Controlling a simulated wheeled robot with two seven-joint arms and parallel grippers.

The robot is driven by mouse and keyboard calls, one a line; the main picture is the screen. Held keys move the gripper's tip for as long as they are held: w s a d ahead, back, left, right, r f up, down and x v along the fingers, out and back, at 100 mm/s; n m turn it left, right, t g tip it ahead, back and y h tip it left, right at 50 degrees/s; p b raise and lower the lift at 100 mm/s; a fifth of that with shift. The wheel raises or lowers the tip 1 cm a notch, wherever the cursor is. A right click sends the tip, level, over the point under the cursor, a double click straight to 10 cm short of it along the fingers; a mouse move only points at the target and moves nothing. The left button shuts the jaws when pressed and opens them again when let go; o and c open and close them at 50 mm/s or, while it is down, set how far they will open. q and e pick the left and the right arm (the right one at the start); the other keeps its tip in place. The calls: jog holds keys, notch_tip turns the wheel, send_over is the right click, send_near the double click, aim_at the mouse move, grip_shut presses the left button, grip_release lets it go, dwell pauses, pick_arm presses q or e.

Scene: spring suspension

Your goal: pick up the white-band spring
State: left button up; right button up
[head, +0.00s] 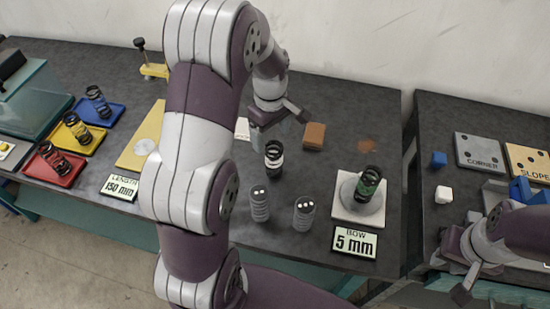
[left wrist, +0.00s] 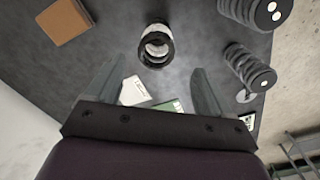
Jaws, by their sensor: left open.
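The white-band spring (head: 273,158) is a black coil with a white band, standing on the dark table near the middle. In the left wrist view the spring (left wrist: 155,47) is seen from above, slightly beyond the fingertips. My left gripper (head: 280,126) is open and empty, behind and above the spring in the head view. In the left wrist view its two fingers (left wrist: 158,66) are spread, with the spring between their directions and not clasped. My right gripper (head: 450,280) is open and empty at the lower right, away from the spring.
Two grey ribbed cylinders (head: 259,203) stand in front of the spring. A brown block (head: 314,136) is behind it to the right. Several springs sit in coloured trays (head: 59,178) at left.

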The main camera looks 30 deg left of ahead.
aim_at(275, 146)
pick_arm(q)
jog(key=f, duration=0.2)
jog(key=f+p, duration=0.1)
jog(key=f, duration=0.5)
jog(key=shift+w+d, duration=0.2)
jog(key=shift+d, duration=0.2)
jog(key=shift+r, duration=0.1)
jog(key=c, duration=1.3)
